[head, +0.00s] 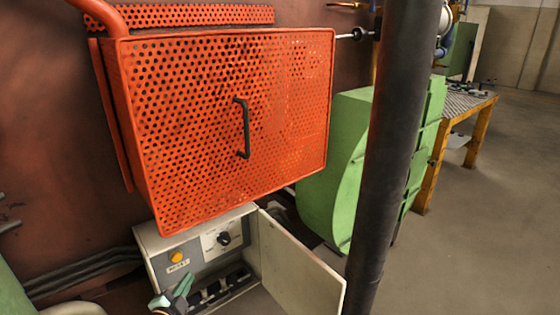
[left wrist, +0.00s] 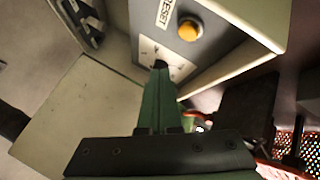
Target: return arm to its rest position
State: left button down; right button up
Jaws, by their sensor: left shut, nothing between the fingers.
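My left gripper (head: 185,280) is low in the head view, in front of the grey control box (head: 152,243). Its green fingers are shut with nothing between them, and they also show in the left wrist view (left wrist: 160,72). In the head view the fingertips are apart from the black rotary knob (head: 223,238) and below the orange reset button (head: 176,256). In the left wrist view the tips overlap the knob's dial plate (left wrist: 150,50), and the reset button (left wrist: 189,30) is above them. My right gripper is in neither view.
The box's door (head: 300,265) stands open to the right. A red perforated guard (head: 200,130) with a black handle (head: 243,128) hangs above the box. A dark column (head: 392,140) and a green housing (head: 335,165) are to the right. Open floor (head: 480,230) lies beyond.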

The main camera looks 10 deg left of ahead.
pick_arm(q)
jog(key=s+d+f+n+g+h, duration=0.25)
jog(key=s+d+f+n, duration=0.2)
jog(key=s+d, duration=0.65)
jog(key=s+d+f+n+g+h, duration=0.2)
jog(key=s+d+f+n+g, duration=0.25)
jog(key=s+d, duration=0.65)
jog(key=s+a+r+p, duration=0.1)
jog(key=a+r+p, duration=0.1)
jog(key=r+p, duration=0.4)
jog(key=s+a+r+t+p, duration=0.1)
jog(key=s+a+r+p, duration=0.1)
jog(key=r+p, duration=0.4)
jog(key=a+p, duration=0.1)
jog(key=p, duration=0.3)
jog(key=shift+y+p, duration=0.35)
jog(key=shift+p, duration=0.05)
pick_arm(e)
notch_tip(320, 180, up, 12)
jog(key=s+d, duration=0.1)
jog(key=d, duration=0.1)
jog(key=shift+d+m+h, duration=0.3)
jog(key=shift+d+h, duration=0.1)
pick_arm(q)
jog(key=shift+a, duration=0.1)
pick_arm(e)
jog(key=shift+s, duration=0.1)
